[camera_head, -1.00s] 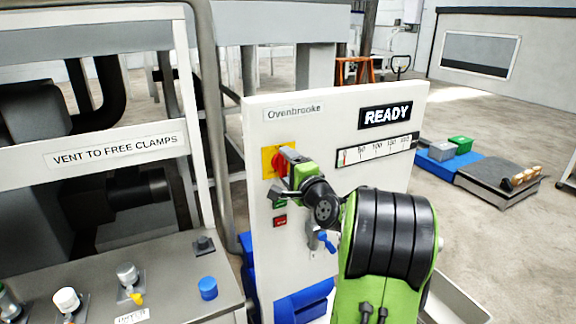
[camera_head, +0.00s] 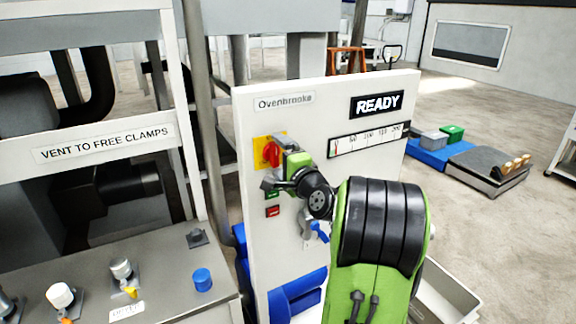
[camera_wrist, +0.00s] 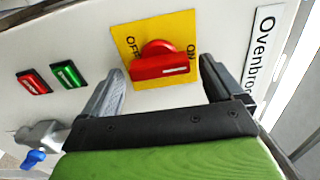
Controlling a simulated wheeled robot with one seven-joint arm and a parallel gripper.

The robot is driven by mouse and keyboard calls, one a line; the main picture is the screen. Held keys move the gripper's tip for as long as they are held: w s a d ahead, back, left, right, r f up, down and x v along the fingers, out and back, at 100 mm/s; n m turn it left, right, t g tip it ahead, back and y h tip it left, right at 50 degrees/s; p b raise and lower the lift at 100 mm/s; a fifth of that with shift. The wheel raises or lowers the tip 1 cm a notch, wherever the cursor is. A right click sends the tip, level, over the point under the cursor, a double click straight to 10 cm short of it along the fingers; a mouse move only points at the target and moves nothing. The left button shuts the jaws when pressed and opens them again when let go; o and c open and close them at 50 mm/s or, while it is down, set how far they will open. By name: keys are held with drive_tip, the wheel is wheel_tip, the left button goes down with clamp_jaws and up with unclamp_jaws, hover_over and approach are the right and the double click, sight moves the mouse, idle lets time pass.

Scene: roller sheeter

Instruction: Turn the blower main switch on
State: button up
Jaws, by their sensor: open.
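The blower main switch is a red rotary knob (camera_head: 273,153) on a yellow plate (camera_head: 260,146), on the white panel (camera_head: 262,120). In the wrist view its red handle (camera_wrist: 160,67) lies between the OFF and ON labels on the yellow plate (camera_wrist: 124,36). A white mark shows on the handle's ON-side half. My gripper (camera_wrist: 163,70) is open, with one finger on each side of the handle and visible gaps between. In the head view my gripper (camera_head: 276,163) is at the switch and hides part of the plate.
A green button (camera_wrist: 68,75) and a red button (camera_wrist: 34,82) sit beside the switch. A valve with a blue handle (camera_head: 320,232) is lower on the panel. A READY sign (camera_head: 377,104) and a gauge (camera_head: 368,140) are to the right. A control desk (camera_head: 160,285) stands at left.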

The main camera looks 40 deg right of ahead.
drive_tip(key=b+v, duration=0.3)
drive_tip(key=v, duration=1.2)
drive_tip(key=shift+b, duration=0.35)
drive_tip(key=shift+s+a, duration=0.1)
drive_tip(key=shift+s, duration=0.05)
